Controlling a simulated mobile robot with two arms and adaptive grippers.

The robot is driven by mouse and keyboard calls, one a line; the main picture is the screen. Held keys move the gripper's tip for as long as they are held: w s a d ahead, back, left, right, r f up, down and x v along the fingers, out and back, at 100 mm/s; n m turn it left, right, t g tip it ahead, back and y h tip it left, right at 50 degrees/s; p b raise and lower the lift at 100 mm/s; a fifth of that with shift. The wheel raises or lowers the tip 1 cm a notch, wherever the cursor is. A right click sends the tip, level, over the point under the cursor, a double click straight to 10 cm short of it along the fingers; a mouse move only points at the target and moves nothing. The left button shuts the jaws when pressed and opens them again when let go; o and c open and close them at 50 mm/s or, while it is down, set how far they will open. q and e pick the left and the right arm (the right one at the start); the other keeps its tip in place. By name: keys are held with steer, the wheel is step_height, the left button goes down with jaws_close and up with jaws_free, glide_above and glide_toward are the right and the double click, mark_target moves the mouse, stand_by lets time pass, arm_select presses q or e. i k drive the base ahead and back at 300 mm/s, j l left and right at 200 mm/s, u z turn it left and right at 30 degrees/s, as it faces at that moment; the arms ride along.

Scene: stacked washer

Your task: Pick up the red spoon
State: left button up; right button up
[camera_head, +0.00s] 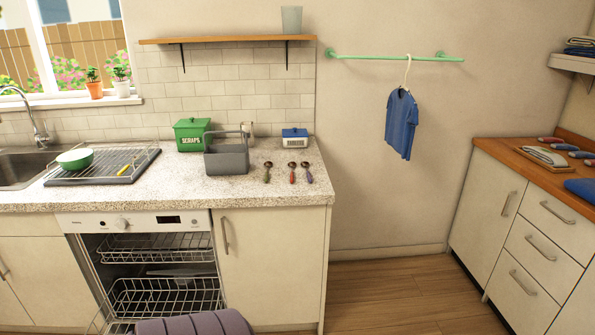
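The red spoon (292,173) lies on the speckled countertop (200,188) near its right end. It is the middle one of three spoons in a row. A dark-handled spoon (267,172) lies to its left and a blue-purple-handled spoon (307,173) lies close to its right. The three spoons look apart from one another, with their bowls toward the wall. Neither of my grippers is in view, so nothing is seen touching the red spoon.
A grey caddy (226,159) stands left of the spoons, and a blue-lidded dish (295,138) stands behind them. A green scraps tin (191,135) is farther left. Below, the dishwasher is open, its lower rack (165,297) pulled out. Floor (390,292) right of the counter is clear.

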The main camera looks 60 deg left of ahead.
mark_target(291, 165)
steer(key=i+j+u, duration=0.1)
steer(key=i+u, duration=0.2)
steer(key=u, duration=0.15)
steer(key=i+u, duration=0.4)
steer(key=i+l+u, duration=0.1)
steer(key=i+u, duration=0.15)
steer(key=u, duration=0.2)
